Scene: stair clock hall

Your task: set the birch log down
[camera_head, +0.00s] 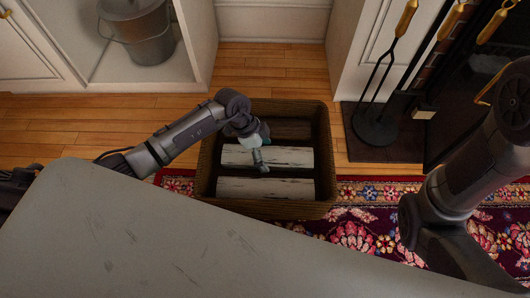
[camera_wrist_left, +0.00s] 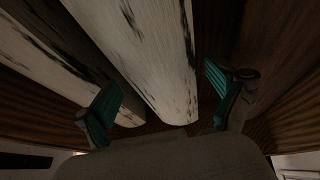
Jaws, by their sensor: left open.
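A white birch log with dark streaks (camera_head: 295,157) lies across the inside of a brown woven basket (camera_head: 324,150). A second white log (camera_head: 270,189) lies beside it, nearer the pale counter. My left gripper (camera_head: 259,157) is down in the basket over the first log. In the left wrist view the teal-padded fingers of my left gripper (camera_wrist_left: 165,95) are spread apart, with the birch log (camera_wrist_left: 155,50) between them and dark gaps beside the pads. The other log (camera_wrist_left: 45,70) shows to the left. My right arm shows at the right, its gripper out of view.
A pale counter (camera_head: 150,230) fills the front. A fire-tool stand (camera_head: 376,122) is right of the basket, near the dark fireplace. A metal bucket (camera_head: 142,35) stands in an open cabinet. A patterned rug (camera_head: 370,215) and wooden floor (camera_head: 265,72) surround the basket.

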